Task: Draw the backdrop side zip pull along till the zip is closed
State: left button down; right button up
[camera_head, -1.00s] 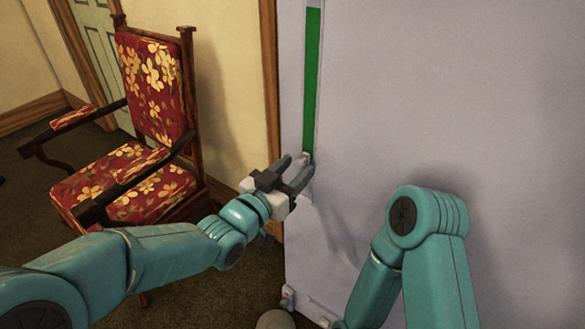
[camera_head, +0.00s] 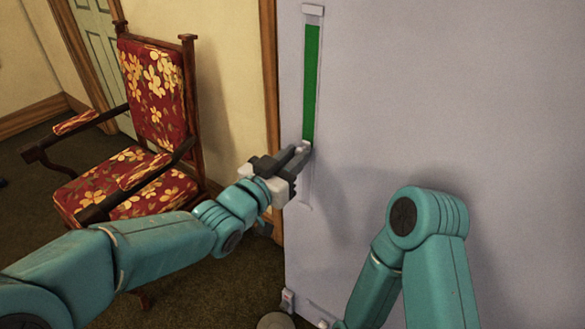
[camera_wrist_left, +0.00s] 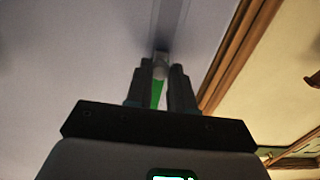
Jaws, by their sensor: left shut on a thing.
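The backdrop (camera_head: 450,90) is a large pale lilac-grey panel with an upright zip track (camera_head: 308,190) near its left edge. A green strip (camera_head: 311,85) shows in the track from near its top end down to the zip pull (camera_head: 303,146). Below the pull the track is plain grey. My left gripper (camera_head: 299,154) is shut on the small light grey pull, partly hidden by the fingers. In the left wrist view the pull (camera_wrist_left: 161,62) sits between the dark fingertips, with green behind it. My right gripper is not in view; only its arm shows.
A red floral armchair (camera_head: 150,130) with dark wooden arms stands left of the backdrop, behind my left arm. A wooden door frame (camera_head: 270,60) runs beside the panel's left edge. Small hinge-like fittings (camera_head: 288,300) are at the panel's lower left.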

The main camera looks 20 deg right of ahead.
pick_arm(q)
notch_tip(320, 180, up, 24)
jog(key=p, duration=1.4)
jog(key=shift+f, duration=0.25)
jog(key=c, duration=1)
grip_release()
jog(key=b+v, duration=0.2)
jog(key=v, duration=1.4)
jog(key=shift+s+a+f, duration=0.1)
jog(key=shift+a, duration=0.05)
